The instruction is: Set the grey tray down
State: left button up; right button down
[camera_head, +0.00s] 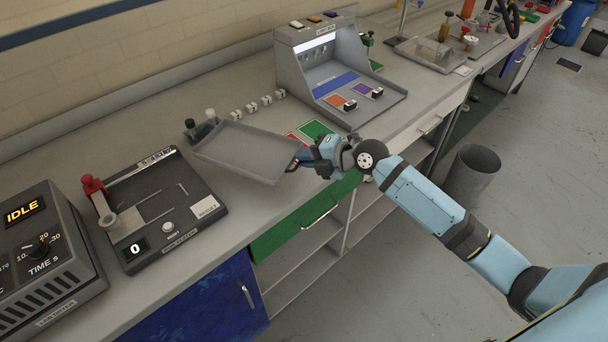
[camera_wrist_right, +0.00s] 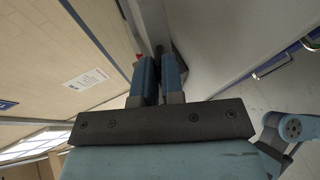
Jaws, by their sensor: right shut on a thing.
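The grey tray (camera_head: 247,150) is a shallow, empty rectangular tray over the bench top in the head view. It looks slightly tilted, and I cannot tell whether its underside touches the bench. My right gripper (camera_head: 299,159) is shut on the tray's right end. In the right wrist view, the two fingers of my right gripper (camera_wrist_right: 158,75) are close together, with a thin dark edge between them. My left gripper is not in view.
A black device with a red knob (camera_head: 92,186) stands left of the tray. Small dark and white bottles (camera_head: 210,117) and several white blocks (camera_head: 252,107) are behind it. Green (camera_head: 316,130) and red cards lie to its right, before a grey light booth (camera_head: 325,60).

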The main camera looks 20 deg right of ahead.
aim_at(307, 185)
notch_tip(307, 185, down, 7)
jog(key=shift+f, duration=0.2)
jog(key=c, duration=1.5)
grip_release()
jog(key=b+v, duration=0.2)
jog(key=v, duration=1)
jog(key=s+a+f+m+h, duration=0.2)
jog(key=s+a+f+m, duration=0.1)
jog(key=s+f+m, duration=0.3)
jog(key=s+a+f+m+h, duration=0.2)
jog(key=s+a+f+m, duration=0.2)
jog(key=m, duration=0.5)
jog(key=s+a+f+m+t+h, duration=0.1)
jog(key=s+a+f+m, duration=0.3)
jog(key=s+f+m, duration=0.4)
jog(key=shift+s+h, duration=0.4)
jog(key=shift+s, duration=0.6)
